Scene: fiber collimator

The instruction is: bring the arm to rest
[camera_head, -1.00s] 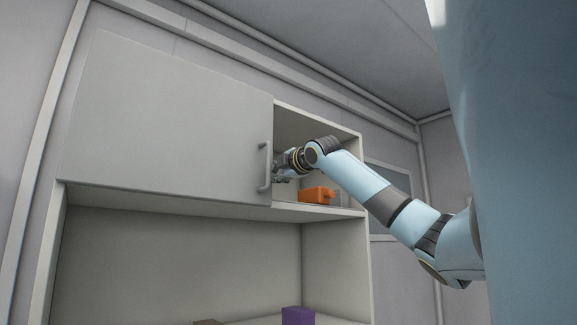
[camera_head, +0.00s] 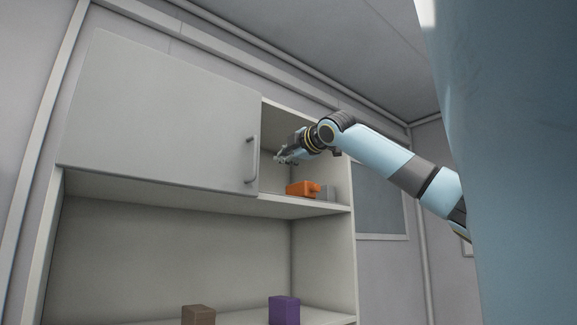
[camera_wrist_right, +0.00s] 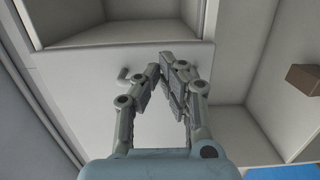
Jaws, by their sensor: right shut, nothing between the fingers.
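My right gripper (camera_head: 281,158) is in front of the open right part of the upper cabinet, beside the door handle (camera_head: 253,159) and apart from it. In the right wrist view the fingers of the right gripper (camera_wrist_right: 163,66) are closed together with nothing between them. The cabinet door (camera_head: 160,115) covers the left part of the upper compartment. The handle (camera_wrist_right: 128,76) also shows in the right wrist view, left of the fingers. My left gripper is not in view.
An orange object (camera_head: 300,188) and a grey block (camera_head: 326,192) stand on the upper shelf. A brown block (camera_head: 198,314) and a purple block (camera_head: 284,309) stand on the lower shelf. A grey panel (camera_head: 381,205) hangs on the wall at the right.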

